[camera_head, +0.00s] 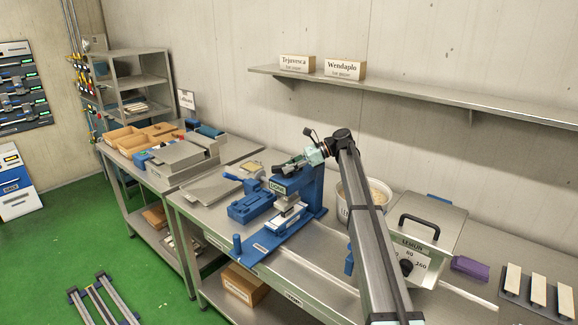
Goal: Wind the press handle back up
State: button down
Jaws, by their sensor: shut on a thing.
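The blue press (314,192) stands on the metal bench, with a long blue base plate (262,243) reaching toward the front. My arm comes in from the lower right, and my gripper (281,168) is at the top of the press. The gripper is shut on the press handle, which is mostly hidden behind the fingers, so its exact angle cannot be told. A pale block (290,210) sits under the press head.
A blue tray block (251,206) lies left of the press. A white tub (347,212) stands right behind my arm. A wall shelf (420,97) runs above the bench.

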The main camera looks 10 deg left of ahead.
dwell(0.4)
jog(key=c, duration=1)
grip_release()
jog(key=shift+a, duration=0.1)
jog(key=shift+r, duration=0.1)
notch_tip(320, 180, up, 10)
jog(key=shift+f, duration=0.1)
